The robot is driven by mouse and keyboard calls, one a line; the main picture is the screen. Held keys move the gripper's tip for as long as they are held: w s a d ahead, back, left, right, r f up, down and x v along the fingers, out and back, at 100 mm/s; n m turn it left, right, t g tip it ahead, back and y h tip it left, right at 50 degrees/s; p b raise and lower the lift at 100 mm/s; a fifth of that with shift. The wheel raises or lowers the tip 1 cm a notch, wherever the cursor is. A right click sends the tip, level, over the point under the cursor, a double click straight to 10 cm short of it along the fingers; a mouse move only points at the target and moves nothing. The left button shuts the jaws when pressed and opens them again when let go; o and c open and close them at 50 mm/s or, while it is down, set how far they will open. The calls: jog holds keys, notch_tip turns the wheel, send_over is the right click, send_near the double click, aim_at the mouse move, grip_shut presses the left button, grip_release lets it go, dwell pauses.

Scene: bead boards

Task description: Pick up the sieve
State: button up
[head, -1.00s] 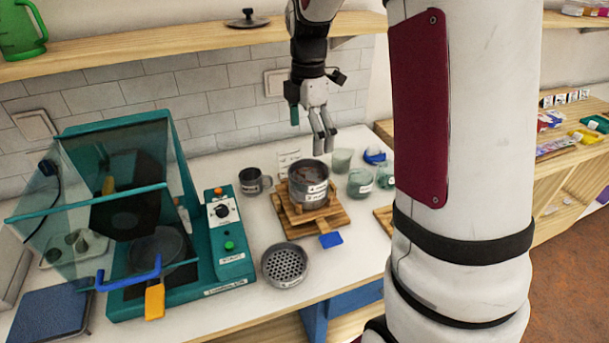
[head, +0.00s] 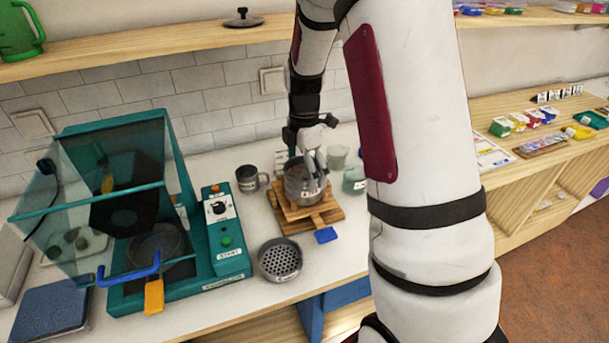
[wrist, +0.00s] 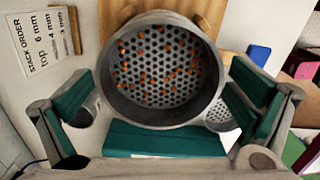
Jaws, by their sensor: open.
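A round grey metal sieve (head: 303,190) with a label stands on a wooden stand in the head view. In the wrist view the sieve (wrist: 165,75) shows its perforated floor with several orange beads on it. My gripper (head: 312,160) is over this sieve, pointing down. In the wrist view the open teal-padded fingers (wrist: 165,98) are to the left and right of the sieve, with gaps on both sides. A second perforated grey sieve (head: 280,260) lies on the white counter in front of the stand. It shows partly in the wrist view (wrist: 219,116).
The wooden stand (head: 285,223) has a blue-tipped handle (head: 326,235). A grey mug (head: 248,179) is left of it; clear cups (head: 354,180) are to the right. A teal machine (head: 222,240) with a raised clear hood is at the left. A stack-order card (wrist: 38,42) lies behind.

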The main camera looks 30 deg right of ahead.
jog(key=c, duration=1.1)
jog(key=shift+r, duration=0.1)
